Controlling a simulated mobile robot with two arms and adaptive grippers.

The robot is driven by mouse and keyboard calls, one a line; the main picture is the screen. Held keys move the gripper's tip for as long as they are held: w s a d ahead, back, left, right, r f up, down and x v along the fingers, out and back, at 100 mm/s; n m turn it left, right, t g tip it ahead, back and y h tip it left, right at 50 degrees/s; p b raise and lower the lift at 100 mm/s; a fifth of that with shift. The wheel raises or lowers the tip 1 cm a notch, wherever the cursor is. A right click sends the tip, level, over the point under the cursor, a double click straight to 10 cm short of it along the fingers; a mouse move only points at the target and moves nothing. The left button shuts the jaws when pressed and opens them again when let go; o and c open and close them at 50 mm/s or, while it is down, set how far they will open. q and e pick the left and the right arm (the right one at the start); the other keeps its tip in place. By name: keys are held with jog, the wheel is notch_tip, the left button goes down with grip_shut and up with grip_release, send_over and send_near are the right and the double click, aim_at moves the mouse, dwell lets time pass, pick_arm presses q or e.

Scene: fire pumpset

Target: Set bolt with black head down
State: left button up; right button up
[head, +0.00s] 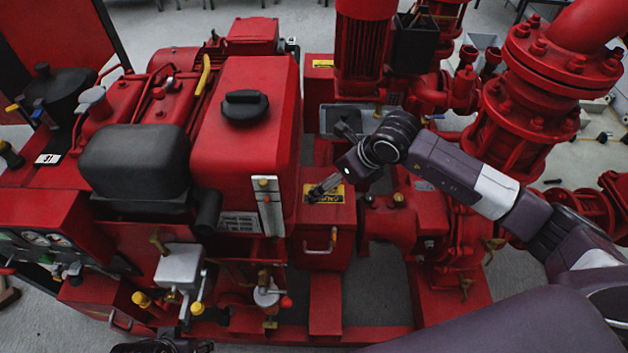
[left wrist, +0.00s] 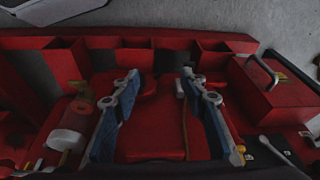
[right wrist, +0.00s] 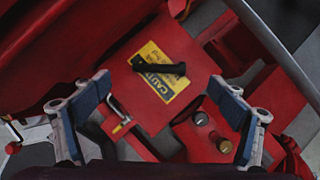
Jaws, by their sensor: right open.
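A bolt with a black head (right wrist: 158,68) appears to lie on its side across the yellow caution label (right wrist: 165,80) on top of a red box (right wrist: 130,95). My right gripper (right wrist: 160,88) is open above the box, its two fingers on either side of the label and the black bolt, with nothing between them. In the head view my right gripper (head: 325,187) is over the caution label (head: 336,194), partly covering it. My left gripper (left wrist: 160,76) is open and empty above a red frame; only part of its arm shows at the head view's bottom edge.
The red tank with a black cap (head: 246,104) stands left of the box. Red pump pipes (head: 540,65) stand to the right. A box handle (right wrist: 120,112) and two round fittings (right wrist: 202,118) sit near my right fingers. A grey tray (head: 335,120) is behind the box.

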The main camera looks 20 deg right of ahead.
aim_at(325, 195)
jog(key=shift+x, duration=0.9)
jog(key=b+x, duration=0.1)
jog(key=x, duration=0.3)
jog(key=shift+f, duration=0.5)
pick_arm(q)
jog(key=v, duration=0.6)
jog(key=shift+s+d, duration=0.3)
jog(key=shift+s, duration=0.1)
jog(key=shift+f, duration=0.1)
pick_arm(e)
jog(key=c, duration=1.3)
jog(key=shift+c, duration=1)
jog(key=shift+w+r, duration=0.1)
